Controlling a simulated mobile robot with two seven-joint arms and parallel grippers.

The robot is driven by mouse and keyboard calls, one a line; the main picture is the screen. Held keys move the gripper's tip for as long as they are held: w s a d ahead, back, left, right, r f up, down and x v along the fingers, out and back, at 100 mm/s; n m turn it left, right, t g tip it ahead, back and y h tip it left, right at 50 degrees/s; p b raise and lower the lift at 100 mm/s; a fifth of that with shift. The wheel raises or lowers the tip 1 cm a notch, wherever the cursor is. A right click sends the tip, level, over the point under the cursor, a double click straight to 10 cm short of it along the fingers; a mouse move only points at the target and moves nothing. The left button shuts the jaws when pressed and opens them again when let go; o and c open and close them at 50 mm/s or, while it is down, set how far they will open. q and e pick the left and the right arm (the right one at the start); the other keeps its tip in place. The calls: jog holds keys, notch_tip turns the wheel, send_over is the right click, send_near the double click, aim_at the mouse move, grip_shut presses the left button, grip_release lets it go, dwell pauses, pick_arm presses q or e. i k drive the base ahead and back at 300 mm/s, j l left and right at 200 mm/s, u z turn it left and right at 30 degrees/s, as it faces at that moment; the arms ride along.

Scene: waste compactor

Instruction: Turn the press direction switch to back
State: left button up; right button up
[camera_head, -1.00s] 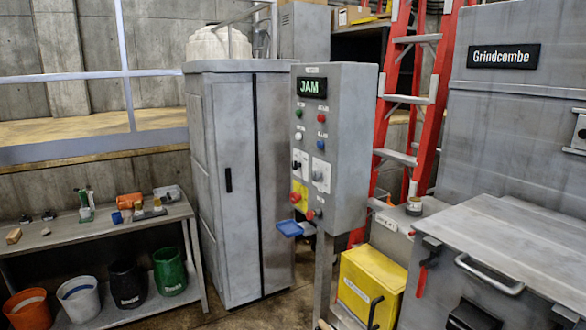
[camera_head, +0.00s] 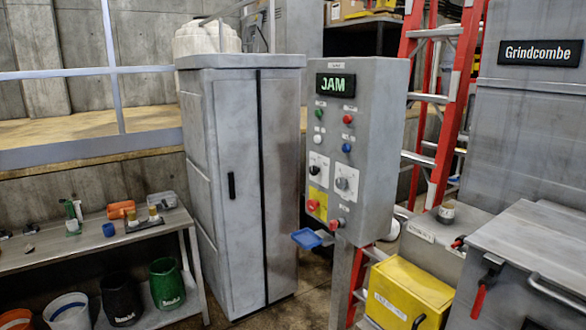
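The control panel (camera_head: 383,140) is a grey box on a post, right of centre, with a display (camera_head: 336,85) reading JAM in green. Below the display are small green, red, white and blue buttons. Two rotary switches sit on white plates: a left one with a dark knob (camera_head: 315,170) and a right one with a grey knob (camera_head: 342,183). Their labels are too small to read, so I cannot tell which is the press direction switch or where it points. A red button (camera_head: 312,205) sits on a yellow plate below. Neither of my grippers is in view.
A tall grey cabinet (camera_head: 225,180) stands left of the panel. A blue tray (camera_head: 307,238) juts out below it. A yellow box (camera_head: 405,290) and the grey Grindcombe machine (camera_head: 530,140) stand right. A red ladder (camera_head: 455,100) is behind. A bench (camera_head: 75,250) is left.

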aim_at(313, 170)
jog(key=i+j, duration=0.35)
jog(key=j, duration=0.15)
jog(key=i+j+u, duration=0.1)
jog(key=i+j, duration=0.25)
jog(key=j, duration=0.15)
